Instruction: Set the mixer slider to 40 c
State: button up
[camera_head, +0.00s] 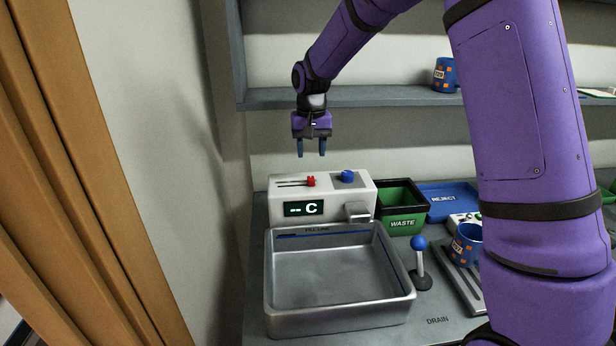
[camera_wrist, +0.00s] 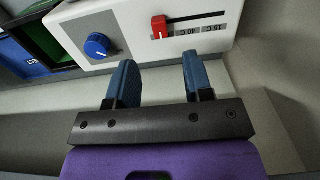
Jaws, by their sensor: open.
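The mixer is a white box (camera_head: 364,198) behind the sink. Its display (camera_head: 303,208) reads "-- C". The red slider (camera_head: 311,181) stands at the right end of its slot in the head view. In the wrist view the red slider (camera_wrist: 159,27) is at the left end of the slot, with the upside-down "40 C" mark (camera_wrist: 187,30) to its right. My gripper (camera_head: 311,154) is open and empty above the mixer. In the wrist view my gripper (camera_wrist: 159,68) has its fingers apart, short of the slider and not touching it.
A blue knob (camera_head: 347,176) sits beside the slider on the mixer. A steel sink (camera_head: 335,315) is in front. A green waste bin (camera_head: 403,222), a blue reject tray (camera_head: 440,192) and a blue-knobbed lever (camera_head: 419,260) are to the right. A shelf (camera_head: 380,97) runs behind.

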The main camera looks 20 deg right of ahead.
aim_at(311, 179)
notch_tip(311, 179, down, 8)
jog(key=shift+f, duration=0.25)
